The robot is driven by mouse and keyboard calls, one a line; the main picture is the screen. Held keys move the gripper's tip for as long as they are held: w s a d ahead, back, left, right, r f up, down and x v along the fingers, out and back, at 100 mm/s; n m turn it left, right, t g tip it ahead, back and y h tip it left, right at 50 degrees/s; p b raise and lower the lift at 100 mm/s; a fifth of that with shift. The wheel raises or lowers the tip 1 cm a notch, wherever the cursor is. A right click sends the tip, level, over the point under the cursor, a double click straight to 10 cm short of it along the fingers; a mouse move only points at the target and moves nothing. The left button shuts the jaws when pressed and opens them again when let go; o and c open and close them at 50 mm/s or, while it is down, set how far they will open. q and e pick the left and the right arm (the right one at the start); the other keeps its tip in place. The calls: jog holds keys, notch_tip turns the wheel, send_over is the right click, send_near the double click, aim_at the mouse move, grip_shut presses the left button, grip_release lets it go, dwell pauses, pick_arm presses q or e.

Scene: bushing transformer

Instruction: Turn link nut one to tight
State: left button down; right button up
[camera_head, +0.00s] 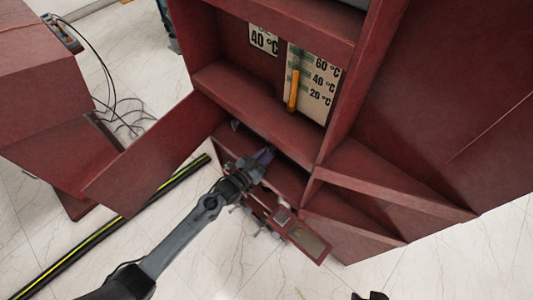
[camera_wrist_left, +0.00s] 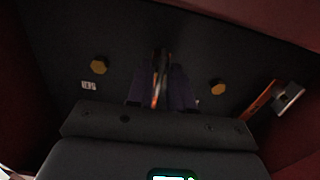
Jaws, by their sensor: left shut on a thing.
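My left gripper (camera_head: 265,156) reaches into the dark lower compartment of the red cabinet. In the left wrist view its purple fingers (camera_wrist_left: 161,88) are shut on a narrow part with orange and pale edges (camera_wrist_left: 156,82). The fingers hide most of this part, and I cannot tell whether it is link nut one. A yellow hex nut (camera_wrist_left: 98,65) sits on the dark panel left of the fingers. Another yellow hex nut (camera_wrist_left: 217,87) sits to their right. Dark tips at the bottom edge of the head view (camera_head: 370,296) may be my right gripper.
An orange bar with a metal block (camera_wrist_left: 288,97) stands at the right in the wrist view. A small white label (camera_wrist_left: 88,85) is below the left nut. The open red door (camera_head: 150,155) is left of my arm. A hinged box (camera_head: 305,240) is to its right.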

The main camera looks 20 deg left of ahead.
pick_arm(q)
jog(key=m, duration=0.4)
jog(key=shift+p, duration=0.35)
jog(key=m, duration=0.5)
jog(key=shift+p, duration=0.3)
jog(key=m, duration=0.5)
jog(key=shift+m+p, duration=0.4)
jog(key=shift+m, duration=1.7)
jog(key=c, duration=1.3)
grip_release()
jog(key=shift+s, duration=0.15)
